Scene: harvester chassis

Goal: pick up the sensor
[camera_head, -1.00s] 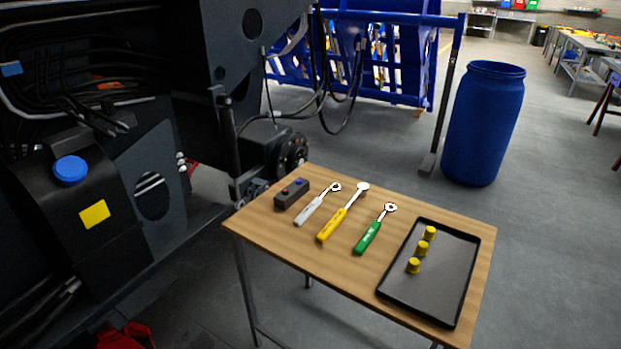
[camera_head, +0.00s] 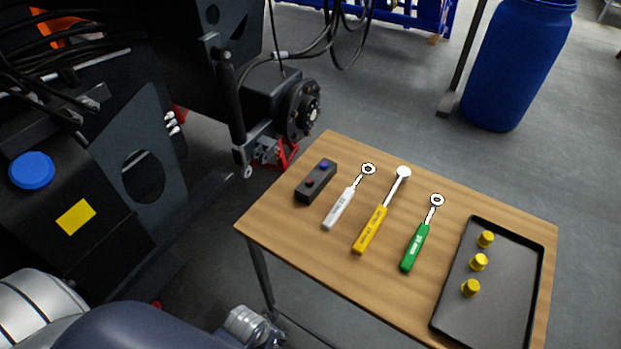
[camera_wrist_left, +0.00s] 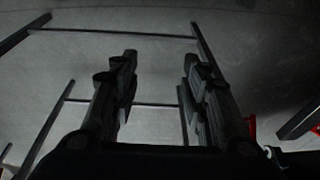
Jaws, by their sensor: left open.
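No thing here is clearly marked as the sensor. Three small yellow cylinders (camera_head: 479,262) stand in a row on a black tray (camera_head: 504,324) at the right of the wooden table. In the left wrist view my gripper's two fingers (camera_wrist_left: 160,65) are spread and empty, over grey floor. My right gripper is not in view.
White, yellow and green ratchet-like tools (camera_head: 340,208) lie mid-table (camera_head: 290,235). The dark machine chassis (camera_head: 150,130) with a blue cap fills the left. A blue barrel (camera_head: 517,65) stands behind. Thin dark frame bars (camera_wrist_left: 110,32) cross the left wrist view.

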